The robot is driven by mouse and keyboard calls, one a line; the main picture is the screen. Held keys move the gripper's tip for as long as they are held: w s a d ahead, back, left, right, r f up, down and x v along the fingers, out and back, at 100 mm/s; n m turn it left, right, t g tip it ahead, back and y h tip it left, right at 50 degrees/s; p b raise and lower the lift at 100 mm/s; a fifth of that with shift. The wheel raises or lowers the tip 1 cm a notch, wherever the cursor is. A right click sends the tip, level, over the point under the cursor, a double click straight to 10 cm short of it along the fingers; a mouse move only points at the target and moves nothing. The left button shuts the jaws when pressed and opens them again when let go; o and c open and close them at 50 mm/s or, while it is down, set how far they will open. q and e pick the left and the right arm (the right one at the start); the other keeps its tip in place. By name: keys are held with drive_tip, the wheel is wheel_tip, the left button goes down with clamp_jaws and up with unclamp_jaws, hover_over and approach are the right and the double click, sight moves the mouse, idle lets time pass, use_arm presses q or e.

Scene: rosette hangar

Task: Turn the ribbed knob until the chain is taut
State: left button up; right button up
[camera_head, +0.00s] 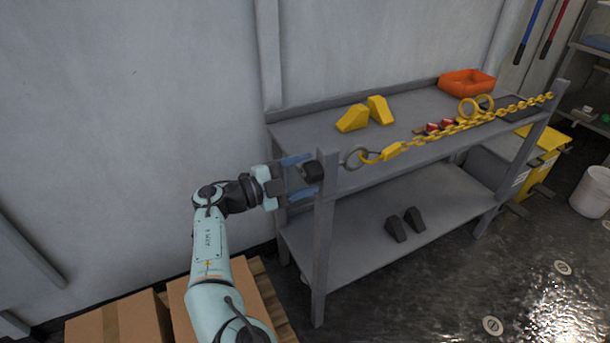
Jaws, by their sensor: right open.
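The black ribbed knob (313,171) sits on the outer side of the near left post of a grey steel bench. The yellow chain (514,108) runs from a grey metal ring (355,157) by that post to the far right post. It looks close to straight; I cannot tell how tight it is. My right gripper (306,174) is open, its blue fingers above and below the knob. I cannot tell whether they touch it. My left gripper is not in view.
Two yellow wedges (353,118), small red pieces (434,127) and an orange tray (467,83) are on the bench top (292,132). Two dark wedges (395,228) are on the lower shelf. Cardboard boxes (118,323) stand below my right arm. A yellow-lidded bin (541,160) stands at right.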

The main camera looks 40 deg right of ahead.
drive_tip(key=v, duration=0.6)
drive_tip(key=shift+a, duration=0.2)
idle(0.4)
